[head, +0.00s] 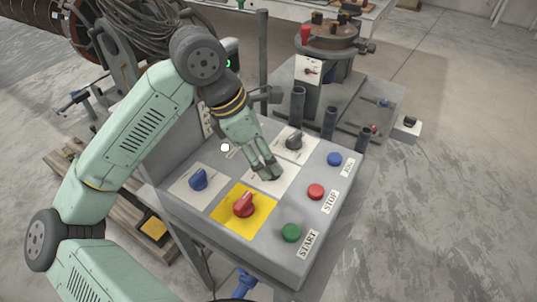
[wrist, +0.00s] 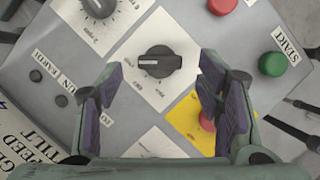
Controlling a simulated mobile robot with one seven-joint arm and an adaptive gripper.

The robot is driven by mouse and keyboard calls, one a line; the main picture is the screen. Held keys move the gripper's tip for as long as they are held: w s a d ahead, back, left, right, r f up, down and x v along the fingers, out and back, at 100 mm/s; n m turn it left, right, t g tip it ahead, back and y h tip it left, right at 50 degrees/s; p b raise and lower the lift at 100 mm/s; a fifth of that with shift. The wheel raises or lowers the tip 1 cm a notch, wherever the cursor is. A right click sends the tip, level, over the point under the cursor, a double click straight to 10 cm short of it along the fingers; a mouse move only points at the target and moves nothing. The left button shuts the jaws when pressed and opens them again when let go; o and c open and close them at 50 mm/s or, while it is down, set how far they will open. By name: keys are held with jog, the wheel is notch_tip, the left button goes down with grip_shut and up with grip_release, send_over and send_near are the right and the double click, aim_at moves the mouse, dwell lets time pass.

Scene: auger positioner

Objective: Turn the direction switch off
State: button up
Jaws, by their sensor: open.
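A sloped grey control panel (head: 262,225) carries several rotary switches on square plates. A black knob (wrist: 160,61) on a white plate sits ahead of my fingertips in the wrist view, roughly centred between them; its pointer lies roughly sideways. In the head view my gripper (head: 268,174) comes down over this middle plate and hides the knob. My gripper is open in the wrist view (wrist: 172,82), with nothing between its pads. Whether the fingers touch the panel is unclear. I cannot read which switch is labelled for direction.
Nearby are a blue knob (head: 199,180), a red knob (head: 244,205) on a yellow plate, and a dark grey knob (head: 294,139). Green (head: 291,232), red (head: 316,191) and blue (head: 335,159) buttons line the right edge. Posts and a machine (head: 335,60) stand behind.

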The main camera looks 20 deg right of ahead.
jog(key=shift+x, duration=1.45)
jog(key=shift+c, duration=0.2)
jog(key=c, duration=1.1)
